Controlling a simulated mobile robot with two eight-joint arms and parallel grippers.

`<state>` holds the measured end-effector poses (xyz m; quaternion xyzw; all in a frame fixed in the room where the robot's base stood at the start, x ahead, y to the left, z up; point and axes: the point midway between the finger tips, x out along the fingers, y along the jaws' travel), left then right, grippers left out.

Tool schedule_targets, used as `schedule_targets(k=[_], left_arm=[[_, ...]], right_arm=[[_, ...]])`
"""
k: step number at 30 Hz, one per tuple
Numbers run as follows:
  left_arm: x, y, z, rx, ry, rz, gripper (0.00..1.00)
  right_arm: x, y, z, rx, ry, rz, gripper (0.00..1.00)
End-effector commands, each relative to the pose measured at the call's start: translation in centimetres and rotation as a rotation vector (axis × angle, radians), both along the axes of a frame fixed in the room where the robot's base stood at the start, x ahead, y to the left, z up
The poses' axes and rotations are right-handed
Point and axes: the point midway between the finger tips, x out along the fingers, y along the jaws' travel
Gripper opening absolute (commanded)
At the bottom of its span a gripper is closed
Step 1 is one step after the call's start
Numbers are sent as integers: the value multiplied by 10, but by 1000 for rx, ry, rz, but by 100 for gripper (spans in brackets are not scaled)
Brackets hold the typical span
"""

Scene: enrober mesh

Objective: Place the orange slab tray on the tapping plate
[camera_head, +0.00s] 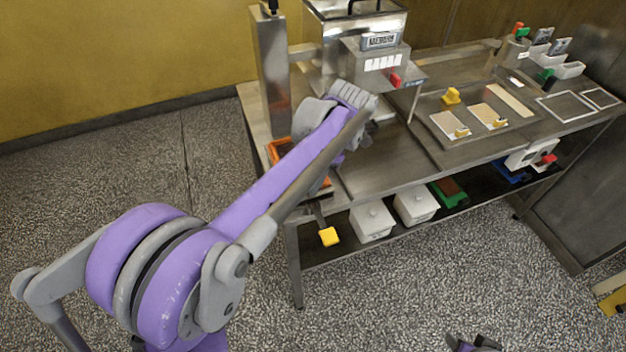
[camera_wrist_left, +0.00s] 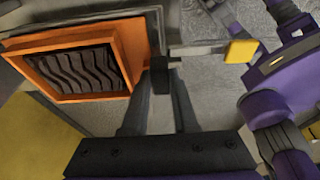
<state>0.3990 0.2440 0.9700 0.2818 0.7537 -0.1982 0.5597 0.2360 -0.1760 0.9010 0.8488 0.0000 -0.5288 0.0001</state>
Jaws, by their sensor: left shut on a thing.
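The orange slab tray (camera_head: 272,152) is at the left end of the steel table, partly hidden behind my left arm. In the left wrist view the tray (camera_wrist_left: 120,47) shows its orange rim and a dark slab with wavy ridges. The tapping plate cannot be clearly made out. A purple and dark part at the bottom edge (camera_head: 475,345) seems to be my right gripper.
A yellow knob (camera_head: 328,236) on a lever juts out at the table's front left. A steel machine (camera_head: 362,55) stands behind my arm. A sheet with small yellow-handled boards (camera_head: 470,120) lies to the right. White bins (camera_head: 372,220) stand on the lower shelf.

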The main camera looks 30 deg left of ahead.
Motion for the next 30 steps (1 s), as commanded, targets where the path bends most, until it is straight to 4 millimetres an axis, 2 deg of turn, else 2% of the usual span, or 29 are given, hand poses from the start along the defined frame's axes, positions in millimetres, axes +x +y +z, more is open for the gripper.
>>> schedule_targets(k=[5,6,10,18,22,26,30], left_arm=[[0,0,-3,0,0,0,0],[0,0,-3,0,0,0,32],[0,0,-2,0,0,0,56],[0,0,-2,0,0,0,56],[1,-1,5,0,0,0,56],[5,-5,25,0,0,-1,56],[12,-12,55,0,-1,-1,56]], right_arm=[[-1,0,-2,0,1,0,50],[0,0,-2,0,1,0,50],[0,0,-1,0,1,0,50],[0,0,-1,0,1,0,50],[0,0,1,0,0,0,50],[1,0,3,0,-1,0,50],[2,0,6,0,-3,0,50]])
